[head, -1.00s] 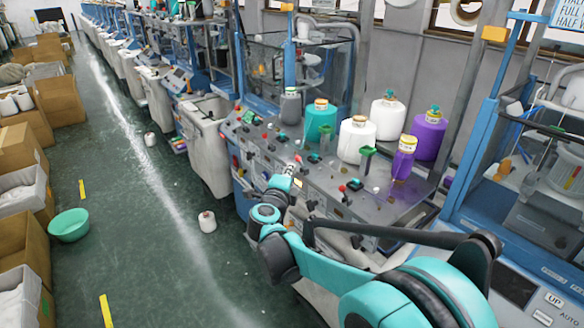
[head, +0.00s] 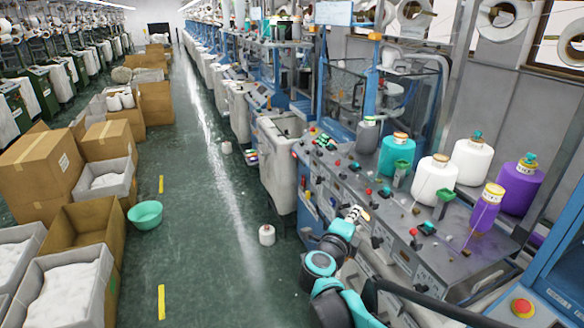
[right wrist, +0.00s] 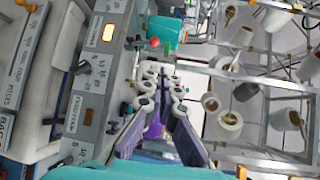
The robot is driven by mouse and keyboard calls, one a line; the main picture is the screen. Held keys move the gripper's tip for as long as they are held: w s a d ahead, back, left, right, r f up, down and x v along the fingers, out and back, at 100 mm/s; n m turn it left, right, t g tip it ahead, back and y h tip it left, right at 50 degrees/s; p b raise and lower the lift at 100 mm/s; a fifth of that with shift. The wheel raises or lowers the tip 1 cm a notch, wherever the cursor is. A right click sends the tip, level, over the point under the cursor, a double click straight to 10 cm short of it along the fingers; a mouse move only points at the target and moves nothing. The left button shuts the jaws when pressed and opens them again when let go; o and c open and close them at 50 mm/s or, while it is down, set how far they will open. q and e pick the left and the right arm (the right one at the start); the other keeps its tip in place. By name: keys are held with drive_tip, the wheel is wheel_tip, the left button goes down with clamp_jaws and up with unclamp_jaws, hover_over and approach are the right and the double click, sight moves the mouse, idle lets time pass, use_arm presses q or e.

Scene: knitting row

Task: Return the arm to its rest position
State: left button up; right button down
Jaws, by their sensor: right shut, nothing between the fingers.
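My right arm (head: 322,268) comes in from the bottom of the head view and reaches along the front of the grey control panel (head: 385,235). My right gripper (head: 358,213) is at the panel's front edge, among its knobs, shut and empty. Whether it touches the panel I cannot tell. My left gripper is not in view.
Yarn cones stand on the panel: teal (head: 396,155), white (head: 433,178) and purple (head: 487,208) among them. A grey bin (head: 280,170) stands beyond the gripper. A small cone (head: 266,235) and a green basin (head: 145,214) lie on the floor. The aisle (head: 215,240) is mostly clear.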

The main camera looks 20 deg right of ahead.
drive_tip(key=w+a+r+n+t+y+b, duration=0.1)
drive_tip(key=a+r+n+t+y+b, duration=0.2)
drive_tip(key=a+n+t+y+b, duration=0.7)
drive_tip(key=s+a+f+n+g+y+p, duration=0.1)
drive_tip(key=s+a+f+n+g+y, duration=0.1)
drive_tip(key=a+f+n+g, duration=0.3)
drive_tip(key=s+a+f+n+g+y+p, duration=0.1)
drive_tip(key=s+a+f+n+y+p, duration=0.2)
drive_tip(key=a+n, duration=0.4)
drive_tip(key=s+d+f+n+g+h+b, duration=0.1)
drive_tip(key=s+d+f+n+g+b, duration=0.1)
drive_tip(key=s+f, duration=0.5)
drive_tip(key=s+d+f+n+g+h+b, duration=0.2)
drive_tip(key=s+f+n+g, duration=0.2)
drive_tip(key=f, duration=0.8)
drive_tip(key=s+g, duration=0.2)
drive_tip(key=s, duration=0.2)
drive_tip(key=shift+d+f+g, duration=0.2)
drive_tip(key=shift+f+g, duration=0.05)
drive_tip(key=shift+g, duration=0.05)
